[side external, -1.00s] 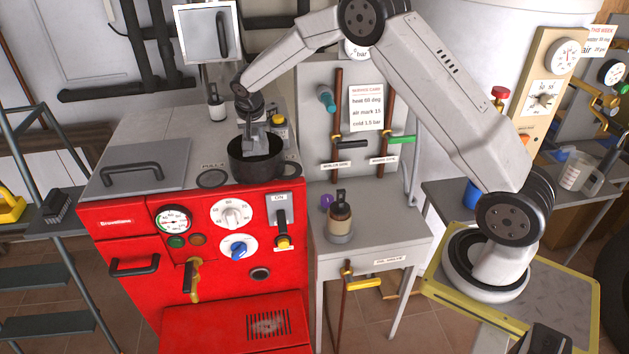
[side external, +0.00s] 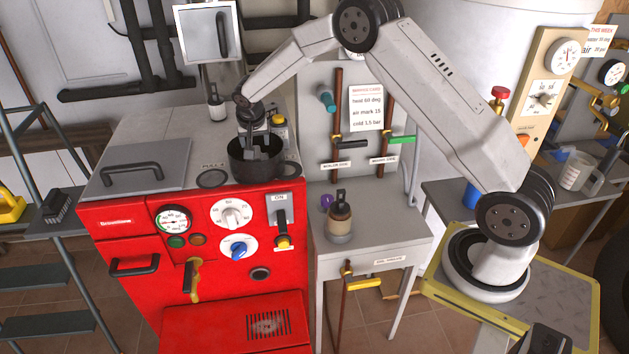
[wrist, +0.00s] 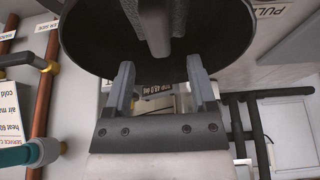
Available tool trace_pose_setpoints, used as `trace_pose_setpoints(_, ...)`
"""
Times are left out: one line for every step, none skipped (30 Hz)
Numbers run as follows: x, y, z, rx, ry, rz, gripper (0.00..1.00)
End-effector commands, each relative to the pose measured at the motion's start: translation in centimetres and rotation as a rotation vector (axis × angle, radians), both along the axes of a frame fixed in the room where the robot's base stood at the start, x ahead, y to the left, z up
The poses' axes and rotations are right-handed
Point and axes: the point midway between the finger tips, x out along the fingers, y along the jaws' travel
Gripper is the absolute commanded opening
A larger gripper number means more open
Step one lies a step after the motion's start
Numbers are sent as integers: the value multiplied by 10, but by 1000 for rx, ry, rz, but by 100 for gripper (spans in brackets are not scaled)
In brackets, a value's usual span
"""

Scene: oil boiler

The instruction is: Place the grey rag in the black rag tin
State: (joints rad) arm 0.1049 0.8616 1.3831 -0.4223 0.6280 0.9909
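The black rag tin (side external: 256,168) stands upright on top of the red boiler, near its front right corner. My gripper (side external: 257,152) is at the tin's mouth, pointing down with its fingertips at the opening. In the wrist view my gripper (wrist: 162,75) has its two fingers wide apart, with nothing held between them. The tin's dark inside (wrist: 100,35) fills the top of that view. A dark grey folded shape (wrist: 157,25), which looks like the grey rag, is in the tin, beyond the fingertips. The rag cannot be made out in the side view.
A lid plate with a handle (side external: 135,170) lies left on the boiler top. A switch panel (side external: 280,209) is below the tin. An oil can (side external: 340,220) stands on the grey side table.

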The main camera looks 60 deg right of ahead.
Motion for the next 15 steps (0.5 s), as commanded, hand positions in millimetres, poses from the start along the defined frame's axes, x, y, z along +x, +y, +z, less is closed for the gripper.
trace_pose_setpoints(0,0,0,0,0,0,73)
trace_pose_setpoints(0,0,0,0,0,0,73)
trace_pose_setpoints(0,0,0,0,0,0,73)
trace_pose_setpoints(0,0,0,0,0,0,73)
trace_pose_setpoints(0,0,0,0,0,0,73)
trace_pose_setpoints(0,0,0,0,0,0,73)
trace_pose_setpoints(0,0,0,0,0,0,73)
trace_pose_setpoints(0,0,0,0,0,0,73)
trace_pose_setpoints(0,0,0,0,0,0,73)
trace_pose_setpoints(0,0,0,0,0,0,73)
trace_pose_setpoints(0,0,0,0,0,0,73)
trace_pose_setpoints(0,0,0,0,0,0,73)
trace_pose_setpoints(0,0,0,0,0,0,73)
trace_pose_setpoints(0,0,0,0,0,0,73)
trace_pose_setpoints(0,0,0,0,0,0,73)
